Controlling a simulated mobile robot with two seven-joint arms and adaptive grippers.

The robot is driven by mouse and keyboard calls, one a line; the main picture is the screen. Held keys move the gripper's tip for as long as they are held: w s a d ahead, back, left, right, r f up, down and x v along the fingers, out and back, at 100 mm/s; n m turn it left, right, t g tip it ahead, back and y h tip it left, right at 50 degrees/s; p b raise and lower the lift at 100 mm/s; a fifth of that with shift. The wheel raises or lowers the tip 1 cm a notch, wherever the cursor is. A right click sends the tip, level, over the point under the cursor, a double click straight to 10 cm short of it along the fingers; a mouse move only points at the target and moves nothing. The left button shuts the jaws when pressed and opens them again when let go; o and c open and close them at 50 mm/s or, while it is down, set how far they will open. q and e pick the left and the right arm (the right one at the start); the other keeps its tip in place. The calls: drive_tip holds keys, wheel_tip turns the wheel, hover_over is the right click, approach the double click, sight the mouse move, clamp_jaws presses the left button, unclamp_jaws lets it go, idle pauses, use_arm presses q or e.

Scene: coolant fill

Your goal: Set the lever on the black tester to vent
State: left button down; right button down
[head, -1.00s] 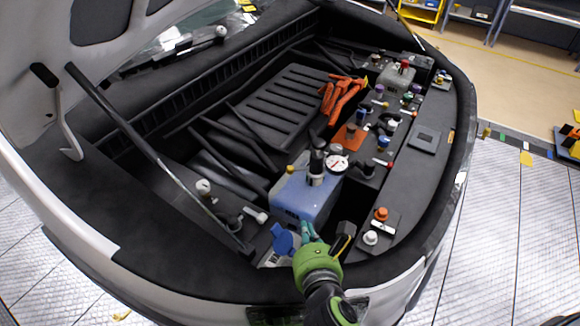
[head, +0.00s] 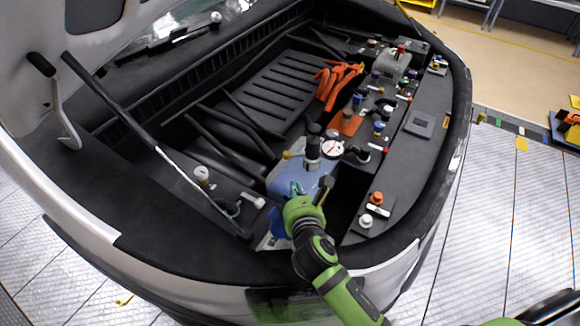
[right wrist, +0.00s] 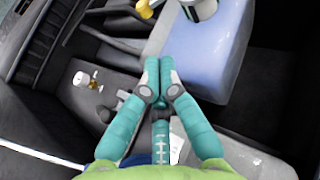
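The black tester (head: 313,149) stands upright on the blue-grey tank (head: 318,183), with a white dial gauge (head: 332,149) beside its right side. A small yellow part (head: 287,154) sticks out at its left and may be its lever; its setting is too small to read. In the right wrist view a yellow part (right wrist: 147,8) shows beside the tester's lower body (right wrist: 198,8) at the top edge. My right gripper (head: 297,188) is over the near part of the tank, below the tester and apart from it. Its teal fingers (right wrist: 158,80) are together and look empty. My left gripper is out of view.
A blue cap (head: 278,222) is partly hidden behind my right gripper. A black handle (head: 323,190) stands just right of it. Orange (head: 376,198) and white (head: 366,221) caps sit at the right. A prop rod (head: 150,140) crosses the left.

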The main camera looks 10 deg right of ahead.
sight(290, 175)
drive_tip(key=x, duration=1)
drive_tip(key=shift+w+f, duration=0.15)
drive_tip(key=shift+w, duration=0.1)
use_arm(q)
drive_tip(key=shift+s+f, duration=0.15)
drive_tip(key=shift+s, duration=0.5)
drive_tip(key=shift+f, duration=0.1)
use_arm(e)
drive_tip(key=shift+w, duration=0.1)
